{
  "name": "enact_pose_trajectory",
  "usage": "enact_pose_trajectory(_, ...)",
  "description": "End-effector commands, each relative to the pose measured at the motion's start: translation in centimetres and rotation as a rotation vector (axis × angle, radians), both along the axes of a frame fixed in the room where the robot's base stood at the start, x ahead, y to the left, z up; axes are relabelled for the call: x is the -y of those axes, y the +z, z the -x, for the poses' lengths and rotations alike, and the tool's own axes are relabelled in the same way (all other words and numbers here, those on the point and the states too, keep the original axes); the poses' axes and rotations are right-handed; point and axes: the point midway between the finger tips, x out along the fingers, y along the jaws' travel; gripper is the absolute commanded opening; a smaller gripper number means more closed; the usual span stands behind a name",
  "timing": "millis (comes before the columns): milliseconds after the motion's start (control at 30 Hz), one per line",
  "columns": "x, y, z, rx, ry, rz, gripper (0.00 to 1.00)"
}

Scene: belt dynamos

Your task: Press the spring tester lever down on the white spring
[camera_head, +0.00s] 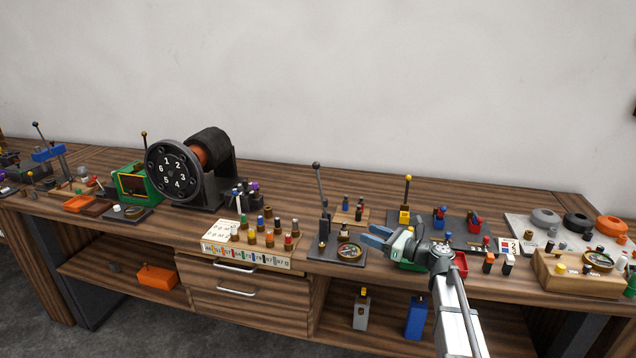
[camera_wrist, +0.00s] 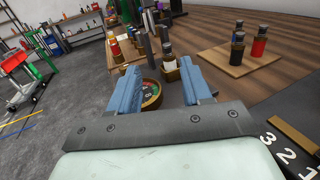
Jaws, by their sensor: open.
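The spring tester is a dark base plate (camera_head: 322,250) near the table's front edge, with a round brass-rimmed dial (camera_head: 349,251) on it. Its lever (camera_head: 320,188) stands raised, nearly upright, with a dark ball on top. A small brass cup (camera_head: 344,236) stands behind the dial. In the wrist view the cup (camera_wrist: 172,74) seems to hold something pale, possibly the white spring, but it is too small to be sure. My gripper (camera_head: 372,236) is open and empty, just right of the tester. In the wrist view the dial (camera_wrist: 151,96) shows between its blue fingers (camera_wrist: 160,70).
A wooden plate with several coloured pegs (camera_wrist: 240,58) lies behind the tester. A wooden block with rows of pegs (camera_head: 255,255) stands to its left. A dark board with a yellow-knobbed lever (camera_head: 407,190) is behind my gripper. A red tray (camera_head: 460,262) lies to the right.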

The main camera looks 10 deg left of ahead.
Motion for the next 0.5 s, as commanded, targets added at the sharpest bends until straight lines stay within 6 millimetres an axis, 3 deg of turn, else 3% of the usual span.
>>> enact_pose_trajectory(167,-5.6,0.4,1.8,0.004,0.074,0.0,0.48)
enact_pose_trajectory(500,-20.0,3.4,8.0,0.043,0.271,-0.008,0.48)
